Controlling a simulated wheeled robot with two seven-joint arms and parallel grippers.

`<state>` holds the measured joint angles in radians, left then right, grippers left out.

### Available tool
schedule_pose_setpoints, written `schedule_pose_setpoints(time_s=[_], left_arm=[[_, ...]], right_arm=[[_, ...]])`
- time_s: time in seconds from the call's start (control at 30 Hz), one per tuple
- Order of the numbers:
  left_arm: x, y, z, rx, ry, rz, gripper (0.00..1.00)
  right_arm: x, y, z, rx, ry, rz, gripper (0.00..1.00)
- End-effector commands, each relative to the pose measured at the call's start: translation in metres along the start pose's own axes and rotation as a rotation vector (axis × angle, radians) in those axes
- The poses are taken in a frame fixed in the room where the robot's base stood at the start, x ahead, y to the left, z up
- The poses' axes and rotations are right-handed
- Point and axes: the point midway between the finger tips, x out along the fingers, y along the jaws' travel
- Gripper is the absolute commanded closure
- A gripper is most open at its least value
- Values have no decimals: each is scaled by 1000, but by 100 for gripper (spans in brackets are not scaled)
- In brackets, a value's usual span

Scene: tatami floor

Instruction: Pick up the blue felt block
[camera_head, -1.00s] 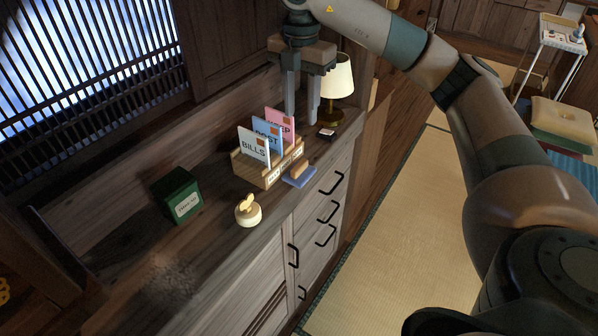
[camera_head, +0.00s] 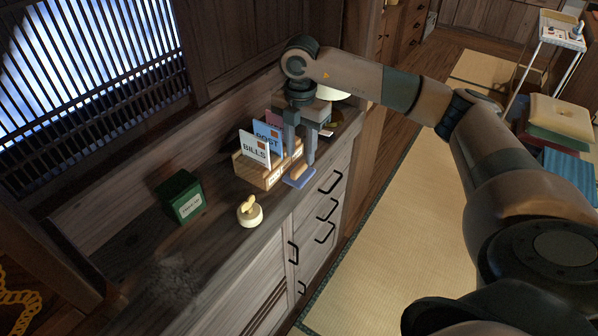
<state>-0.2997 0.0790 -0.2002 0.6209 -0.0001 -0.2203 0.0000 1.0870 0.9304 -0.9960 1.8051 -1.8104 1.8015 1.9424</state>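The blue felt block (camera_head: 296,182), with a tan wooden top, lies on the cabinet top near its front edge, just right of the wooden letter holder. My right gripper (camera_head: 300,161) points down at it, its two fingers apart with a gap between them. The fingertips are just above or at the block's far side; I cannot tell whether they touch it. Nothing shows held between the fingers. My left gripper is out of view.
The letter holder (camera_head: 262,176) with upright cards stands close left of the fingers. A lamp (camera_head: 334,97) is partly hidden behind the gripper. A green box (camera_head: 181,197) and a cream round object (camera_head: 249,212) stand farther left. Tatami floor lies right.

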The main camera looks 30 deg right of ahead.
Motion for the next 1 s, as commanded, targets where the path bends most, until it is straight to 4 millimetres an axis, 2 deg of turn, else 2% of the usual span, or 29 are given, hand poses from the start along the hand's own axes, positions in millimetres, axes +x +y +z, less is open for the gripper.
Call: schedule_pose_setpoints(time_s=[0.33, 0.57, 0.73, 1.0], left_arm=[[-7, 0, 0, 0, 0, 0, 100], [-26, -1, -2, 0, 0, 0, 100], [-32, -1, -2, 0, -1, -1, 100], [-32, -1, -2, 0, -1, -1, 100]], right_arm=[[4, 1, 0, 1, 0, 0, 64], [26, 4, 1, 2, 1, -3, 64], [46, 4, 1, 1, 1, -1, 64], [52, 4, 1, 1, 0, 0, 64]])
